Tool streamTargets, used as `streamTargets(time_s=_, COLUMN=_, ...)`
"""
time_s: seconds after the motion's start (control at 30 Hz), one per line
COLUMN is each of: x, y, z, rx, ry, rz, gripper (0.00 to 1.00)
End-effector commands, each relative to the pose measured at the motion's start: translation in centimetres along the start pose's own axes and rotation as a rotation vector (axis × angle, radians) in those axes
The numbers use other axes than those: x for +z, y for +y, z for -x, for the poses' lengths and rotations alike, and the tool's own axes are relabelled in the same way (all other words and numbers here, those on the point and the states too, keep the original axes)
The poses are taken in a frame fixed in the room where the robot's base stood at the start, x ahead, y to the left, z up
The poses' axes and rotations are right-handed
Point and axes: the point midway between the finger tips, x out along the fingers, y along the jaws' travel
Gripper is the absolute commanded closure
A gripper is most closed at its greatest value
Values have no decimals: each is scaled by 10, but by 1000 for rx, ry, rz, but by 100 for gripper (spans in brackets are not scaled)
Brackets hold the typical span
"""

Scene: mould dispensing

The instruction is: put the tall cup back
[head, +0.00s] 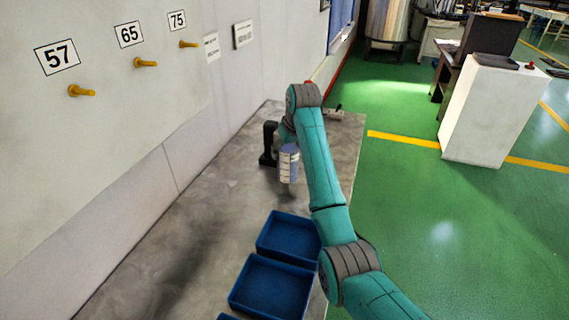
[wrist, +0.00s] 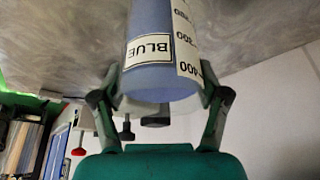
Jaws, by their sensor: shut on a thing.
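The tall cup (head: 289,165) is a pale blue cylinder with white labels, above the grey table near its far end in the head view. In the wrist view the cup (wrist: 158,50) shows a "BLUE" label and a printed scale. My gripper (wrist: 160,97) is shut on the cup, with one finger on each side. In the head view my gripper is mostly hidden behind my arm. I cannot tell for sure whether the cup's base touches the table.
A black stand (head: 267,145) is just left of the cup. A small device with a handle (head: 334,114) sits at the table's far end. Blue trays (head: 262,254) line the near right edge. Yellow pegs (head: 82,91) numbered 57, 65 and 75 stick out of the left wall. The table's left part is clear.

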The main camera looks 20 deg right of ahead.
Motion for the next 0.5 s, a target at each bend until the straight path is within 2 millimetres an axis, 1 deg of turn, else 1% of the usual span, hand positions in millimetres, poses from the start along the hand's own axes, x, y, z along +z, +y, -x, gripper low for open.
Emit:
streamTargets(time_s=0.23, x=7, y=0, z=-18, rx=0, ry=2, rz=0, gripper=88)
streamTargets(time_s=0.4, x=16, y=0, z=-38, rx=1, ry=2, rz=0, gripper=88)
streamTargets(time_s=0.5, x=16, y=0, z=-42, rx=1, ry=5, rz=0, gripper=88)
